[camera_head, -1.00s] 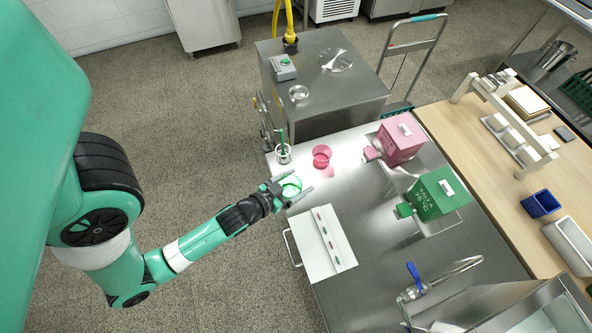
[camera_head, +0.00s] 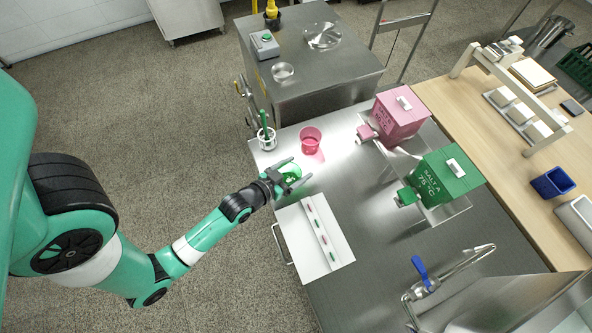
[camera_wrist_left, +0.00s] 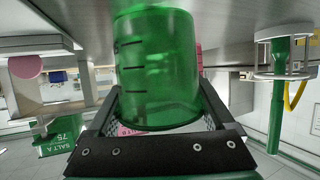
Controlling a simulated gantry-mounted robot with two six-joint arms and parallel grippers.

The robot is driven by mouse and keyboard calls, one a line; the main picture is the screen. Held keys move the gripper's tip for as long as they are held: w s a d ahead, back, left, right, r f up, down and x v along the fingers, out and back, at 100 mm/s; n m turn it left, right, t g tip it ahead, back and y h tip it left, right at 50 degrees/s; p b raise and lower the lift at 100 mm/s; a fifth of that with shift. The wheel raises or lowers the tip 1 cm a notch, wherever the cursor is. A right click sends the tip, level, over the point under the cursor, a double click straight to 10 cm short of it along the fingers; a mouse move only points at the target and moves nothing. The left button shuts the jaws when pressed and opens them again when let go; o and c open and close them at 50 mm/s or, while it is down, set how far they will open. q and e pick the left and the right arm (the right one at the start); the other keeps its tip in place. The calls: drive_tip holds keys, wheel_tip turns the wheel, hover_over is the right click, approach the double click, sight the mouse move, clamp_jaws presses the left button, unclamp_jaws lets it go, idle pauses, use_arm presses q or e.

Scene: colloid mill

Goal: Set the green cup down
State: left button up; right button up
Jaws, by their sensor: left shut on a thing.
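The translucent green cup (camera_head: 291,173) is over the steel table's left part, between the pink cup (camera_head: 310,141) and a white board (camera_head: 303,233). My left gripper (camera_head: 297,171) is shut around the green cup's sides. In the left wrist view, the green cup (camera_wrist_left: 158,65) fills the space between the gripper's fingers (camera_wrist_left: 160,100), with dark measuring marks on its side. That view appears inverted, with the tabletop at the top. I cannot tell whether the cup touches the table. My right gripper is not in view.
A white holder with a green-handled tool (camera_head: 266,137) stands at the table's left corner. The pink box (camera_head: 400,115) and green SALT A box (camera_head: 443,177) stand to the right. A tap with a blue handle (camera_head: 422,274) is in front. Bare steel (camera_head: 365,205) lies between.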

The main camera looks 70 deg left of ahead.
use_arm(q)
drive_tip(key=shift+w, duration=0.1)
drive_tip(key=o, duration=1.3)
drive_tip(key=shift+o, duration=0.2)
drive_tip(key=shift+r, duration=0.15)
drive_tip(key=shift+s+d+r, duration=0.15)
drive_tip(key=shift+s, duration=0.15)
drive_tip(key=p+v, duration=0.2)
drive_tip(key=v, duration=0.9)
drive_tip(key=shift+s+p, duration=0.2)
drive_tip(key=shift+p, duration=0.15)
